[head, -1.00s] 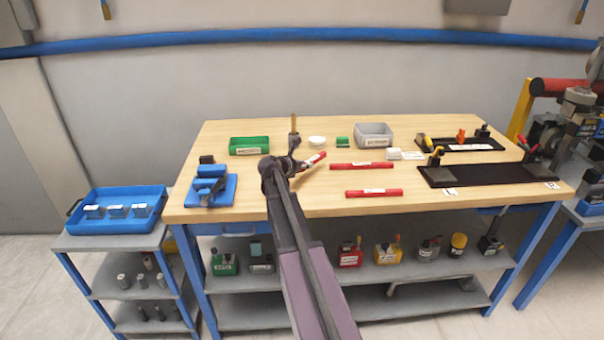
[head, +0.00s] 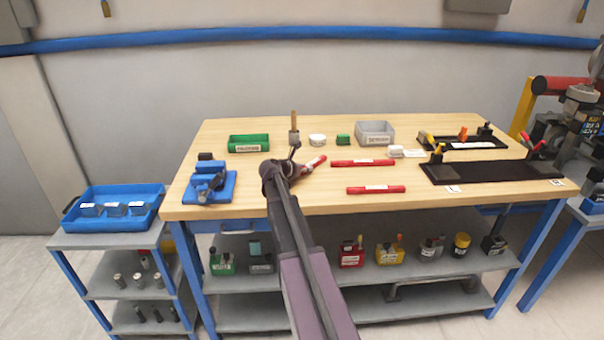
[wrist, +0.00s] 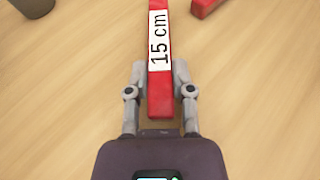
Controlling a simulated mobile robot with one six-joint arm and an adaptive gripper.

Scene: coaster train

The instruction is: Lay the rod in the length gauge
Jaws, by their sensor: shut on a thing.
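A red rod (wrist: 159,90) with a white label reading "15 cm" lies between the fingers of my gripper (wrist: 160,95) in the wrist view. My gripper is shut on its near end, and the rod points away from me. In the head view the held rod (head: 315,163) shows just right of my gripper (head: 297,166), over the middle of the bench. I cannot tell for sure which fixture is the length gauge; a long black fixture (head: 490,172) with upright clamps is at the right of the bench.
Two more red rods (head: 363,163) (head: 376,190) lie right of my gripper. A green bin (head: 249,144), a grey bin (head: 375,132) and a wooden-topped post (head: 294,128) stand behind. A blue fixture (head: 208,187) sits at the left. The front middle is clear.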

